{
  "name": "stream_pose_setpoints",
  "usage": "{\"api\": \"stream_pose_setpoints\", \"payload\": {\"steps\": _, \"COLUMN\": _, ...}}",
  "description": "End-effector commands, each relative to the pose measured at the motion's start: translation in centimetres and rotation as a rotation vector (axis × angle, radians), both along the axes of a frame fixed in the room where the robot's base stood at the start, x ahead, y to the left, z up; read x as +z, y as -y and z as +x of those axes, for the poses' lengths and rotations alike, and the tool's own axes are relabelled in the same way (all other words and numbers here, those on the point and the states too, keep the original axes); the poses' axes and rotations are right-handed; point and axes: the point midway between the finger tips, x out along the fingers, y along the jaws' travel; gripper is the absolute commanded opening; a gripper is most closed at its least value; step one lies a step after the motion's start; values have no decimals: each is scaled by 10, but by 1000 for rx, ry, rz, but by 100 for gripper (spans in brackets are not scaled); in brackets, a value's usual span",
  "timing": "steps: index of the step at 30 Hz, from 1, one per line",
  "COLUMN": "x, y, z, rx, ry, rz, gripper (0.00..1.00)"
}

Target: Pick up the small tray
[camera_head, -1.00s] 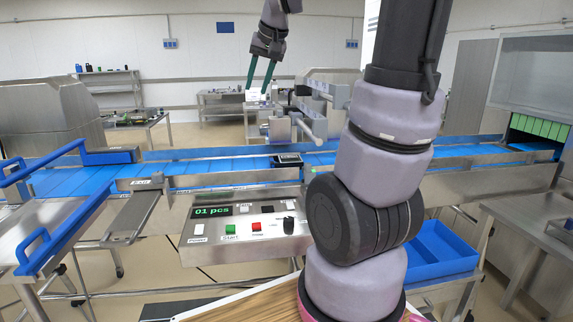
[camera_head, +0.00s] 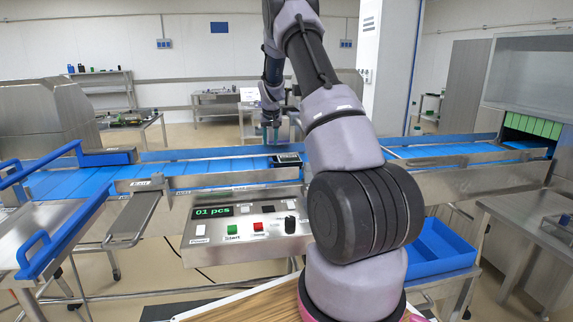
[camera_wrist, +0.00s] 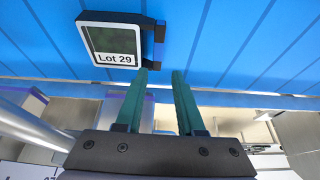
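The small tray (camera_wrist: 108,42) is dark with a pale label reading "Lot 29". It lies on the blue conveyor belt (camera_wrist: 240,35) and has a black handle-like tab on its right side in the wrist view. In the head view the tray (camera_head: 287,159) sits mid-belt, near the raised side rail. My gripper (camera_wrist: 161,73) is open, with two green fingers apart and nothing between them. The left fingertip appears close to the tab; I cannot tell whether they touch. In the head view my gripper (camera_head: 270,128) hangs over the belt just behind the tray.
A control panel (camera_head: 245,226) reading "01 pcs" stands in front of the belt. Metal side rails (camera_head: 220,153) line the belt. A blue bin (camera_head: 440,247) is at the right, and blue bar handles (camera_head: 40,245) are at the left.

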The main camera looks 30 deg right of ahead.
Motion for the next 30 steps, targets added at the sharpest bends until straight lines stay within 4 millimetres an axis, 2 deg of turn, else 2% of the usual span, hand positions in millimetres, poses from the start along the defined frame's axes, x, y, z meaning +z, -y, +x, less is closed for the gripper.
{"api": "stream_pose_setpoints", "payload": {"steps": 7, "x": -39, "y": 5, "z": 14, "rx": 0, "ry": -4, "rz": -1, "gripper": 38}}
{"api": "stream_pose_setpoints", "payload": {"steps": 17, "x": -61, "y": 8, "z": 21, "rx": 0, "ry": -3, "rz": 1, "gripper": 38}}
{"api": "stream_pose_setpoints", "payload": {"steps": 25, "x": -98, "y": 14, "z": 31, "rx": 1, "ry": -3, "rz": 1, "gripper": 38}}
{"api": "stream_pose_setpoints", "payload": {"steps": 30, "x": -100, "y": 14, "z": 33, "rx": 0, "ry": -1, "rz": 0, "gripper": 38}}
